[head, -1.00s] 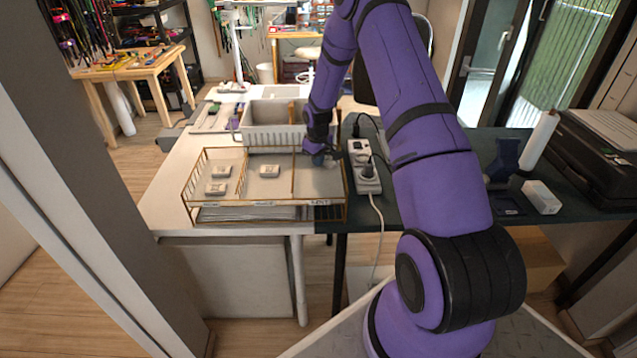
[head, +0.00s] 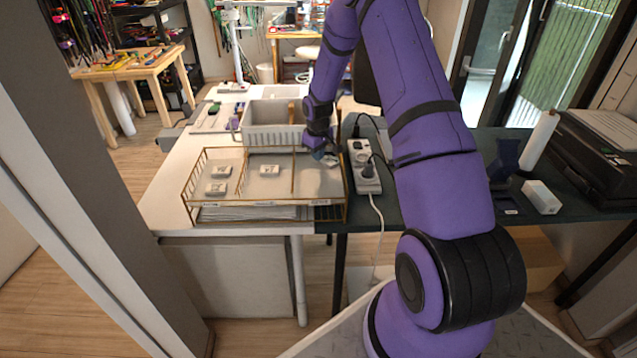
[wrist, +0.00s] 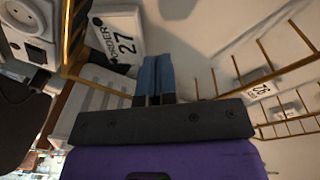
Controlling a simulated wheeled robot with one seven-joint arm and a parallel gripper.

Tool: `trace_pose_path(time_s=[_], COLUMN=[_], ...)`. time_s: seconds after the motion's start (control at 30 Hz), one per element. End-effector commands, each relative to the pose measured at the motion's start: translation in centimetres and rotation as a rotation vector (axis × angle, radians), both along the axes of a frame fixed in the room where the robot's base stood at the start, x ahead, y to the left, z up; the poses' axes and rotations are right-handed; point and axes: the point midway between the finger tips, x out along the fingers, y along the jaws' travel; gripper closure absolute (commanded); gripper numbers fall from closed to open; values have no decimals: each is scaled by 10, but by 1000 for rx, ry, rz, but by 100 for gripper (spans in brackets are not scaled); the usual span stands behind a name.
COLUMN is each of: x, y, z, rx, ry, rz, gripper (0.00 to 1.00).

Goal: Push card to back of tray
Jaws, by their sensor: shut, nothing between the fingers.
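The wire tray (head: 262,202) has a divider, with a right compartment and a wider left part. My gripper (head: 320,154) is at the back of the right compartment, its fingers shut and empty. A white card marked 27 (wrist: 116,36) lies in that compartment, close beside the blue fingertips (wrist: 154,66) in the wrist view. I cannot tell whether they touch it. In the head view the card (head: 331,161) shows only as a small pale patch by the fingers. Several other cards lie left of the divider, one marked 26 (wrist: 261,91).
A power strip (head: 365,172) with plugs and a cable stands close to the tray's right side. A grey bin (head: 272,127) stands behind the tray. A printer (head: 600,150) and a white box (head: 541,197) are farther right on the dark table.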

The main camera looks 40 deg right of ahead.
Motion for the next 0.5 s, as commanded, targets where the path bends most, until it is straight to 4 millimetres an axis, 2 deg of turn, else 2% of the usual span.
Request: trace_pose_path(time_s=[0.3,0.5], x=[0,0], y=[0,0], z=[28,40], rx=[0,1], ry=[-1,0], rz=[1,0], gripper=[100,100])
